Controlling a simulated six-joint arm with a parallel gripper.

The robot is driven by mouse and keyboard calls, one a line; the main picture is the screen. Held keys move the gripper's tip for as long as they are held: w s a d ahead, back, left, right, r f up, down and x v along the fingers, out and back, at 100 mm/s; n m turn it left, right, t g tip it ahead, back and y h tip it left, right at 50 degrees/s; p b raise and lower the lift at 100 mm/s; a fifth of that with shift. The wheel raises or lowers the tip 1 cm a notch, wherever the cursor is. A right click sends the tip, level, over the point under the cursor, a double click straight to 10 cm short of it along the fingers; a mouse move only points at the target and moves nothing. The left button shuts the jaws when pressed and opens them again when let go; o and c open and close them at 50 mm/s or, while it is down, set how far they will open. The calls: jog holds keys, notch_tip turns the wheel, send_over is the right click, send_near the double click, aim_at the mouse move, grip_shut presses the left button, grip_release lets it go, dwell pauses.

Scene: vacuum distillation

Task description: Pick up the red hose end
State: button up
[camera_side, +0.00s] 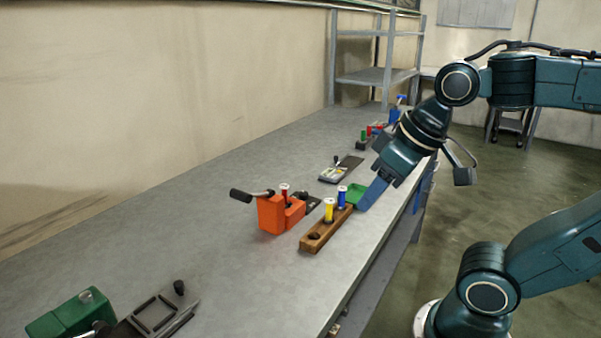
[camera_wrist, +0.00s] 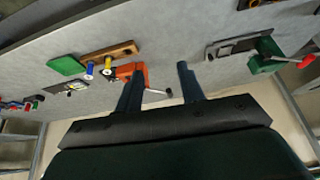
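A small red-and-white spool-shaped piece (camera_side: 284,191) stands upright at the orange block (camera_side: 271,214) in the side view; I take it for the red hose end, but cannot be sure. The orange block also shows in the wrist view (camera_wrist: 141,73), partly behind a finger. My gripper (camera_side: 367,199) is above the bench's right edge, beyond and right of the wooden rack. In the wrist view, my gripper (camera_wrist: 157,78) has its two fingers wide apart, with nothing between them.
The wooden rack (camera_side: 314,241) holds a yellow piece (camera_side: 328,210) and a blue piece (camera_side: 342,197). A green plate (camera_side: 356,191) lies beyond it. A green clamp (camera_side: 70,316) is at the front left. More small devices stand farther back.

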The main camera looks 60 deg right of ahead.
jog(key=w+d+r+m+g, duration=0.2)
jog(key=w+d+r, duration=0.1)
jog(key=w, duration=0.8)
jog(key=m+g+y, duration=0.1)
jog(key=m+g, duration=0.3)
jog(key=m, duration=0.2)
send_over(285, 195)
jog(key=f, duration=1)
jog(key=w+f, duration=0.1)
jog(key=f, duration=0.5)
jog(key=shift+d, duration=0.3)
jog(key=shift+d+f+m, duration=0.2)
jog(key=shift+f+m, duration=0.1)
jog(key=shift+f, duration=0.75)
jog(key=shift+s+a+f, duration=0.1)
jog(key=shift+f, duration=0.9)
jog(key=shift+s+a+f, duration=0.15)
jog(key=shift+f, duration=0.9)
jog(key=shift+s+a+f, duration=0.1)
jog(key=shift+f, duration=0.9)
